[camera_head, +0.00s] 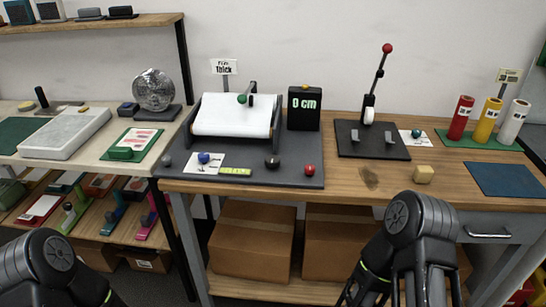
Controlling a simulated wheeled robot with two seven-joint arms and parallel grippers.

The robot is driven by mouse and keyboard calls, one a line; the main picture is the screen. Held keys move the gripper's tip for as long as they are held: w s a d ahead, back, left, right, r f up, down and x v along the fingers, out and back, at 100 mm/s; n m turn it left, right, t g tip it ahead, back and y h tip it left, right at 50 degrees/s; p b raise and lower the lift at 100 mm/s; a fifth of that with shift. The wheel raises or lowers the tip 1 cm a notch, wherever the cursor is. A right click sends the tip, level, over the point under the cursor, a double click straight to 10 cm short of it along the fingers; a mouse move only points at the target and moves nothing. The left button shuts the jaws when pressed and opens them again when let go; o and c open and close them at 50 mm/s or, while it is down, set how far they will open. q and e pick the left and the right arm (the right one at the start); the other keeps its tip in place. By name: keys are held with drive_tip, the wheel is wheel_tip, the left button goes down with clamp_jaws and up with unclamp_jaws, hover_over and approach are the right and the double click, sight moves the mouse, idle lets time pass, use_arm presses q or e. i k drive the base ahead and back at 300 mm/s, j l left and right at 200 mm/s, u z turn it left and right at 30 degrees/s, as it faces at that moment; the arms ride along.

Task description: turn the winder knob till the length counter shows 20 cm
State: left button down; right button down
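The length counter (304,108) is a black upright box showing "0 cm" in pale green digits. It stands at the back right of a dark grey board. A roll of white film or paper (232,117) lies beside it in a dark frame. A crank with a green knob (241,99) shows at the top of the roll. Near the board's front are a blue knob (204,158), a black knob (272,162) and a red knob (309,169); I cannot tell which is the winder knob. Both arms show at the bottom edge, apart from the board; neither gripper is clearly visible.
A lever press with a red ball (387,48) stands right of the counter. Colored rolls (487,120) stand at the back right. A silver disc (153,90) stands on the left bench.

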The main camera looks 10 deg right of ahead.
sight(272, 162)
drive_tip(key=l+z, duration=0.15)
drive_tip(key=z, duration=0.25)
drive_tip(key=i+z, duration=0.15)
drive_tip(key=z, duration=0.2)
drive_tip(key=i+l+z, duration=0.1)
drive_tip(key=z, duration=0.3)
